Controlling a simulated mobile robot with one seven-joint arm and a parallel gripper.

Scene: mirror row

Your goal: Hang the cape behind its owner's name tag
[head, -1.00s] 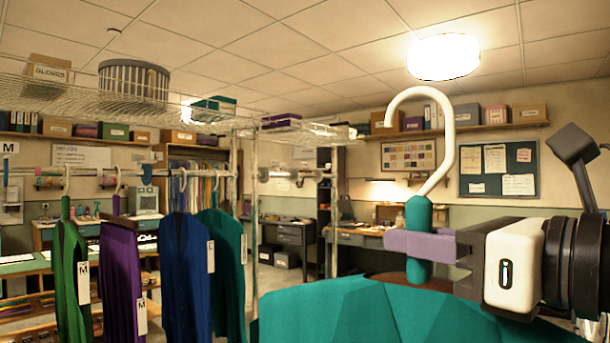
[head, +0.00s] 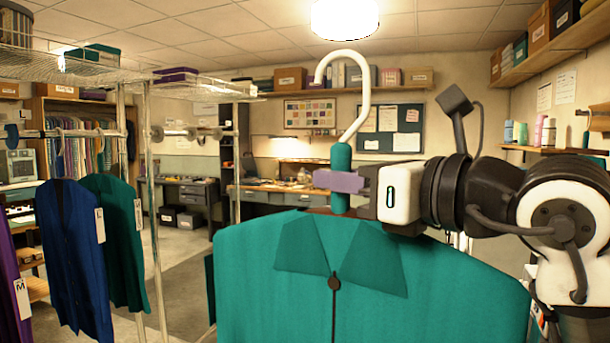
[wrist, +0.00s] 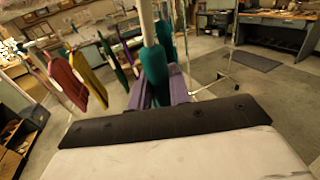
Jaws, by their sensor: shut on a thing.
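A teal cape (head: 370,265) with a pointed collar hangs on a white-hooked hanger (head: 364,100) in front of me. My gripper (head: 340,181), with purple fingers, is shut on the teal neck of the hanger just below the hook. The neck also shows between the fingers in the wrist view (wrist: 154,72). The hook is free in the air, right of the rack. No owner's name can be read in these frames. The rail (head: 75,133) at left carries a blue garment (head: 70,250) and a dark green one (head: 118,235), with white tags on their sides.
Metal rack posts (head: 152,220) stand between the hanging garments and the cape. A wire shelf (head: 60,65) runs above the rail. Red and yellow garments (wrist: 92,85) hang at left in the wrist view. Open floor (head: 185,265) lies behind the posts.

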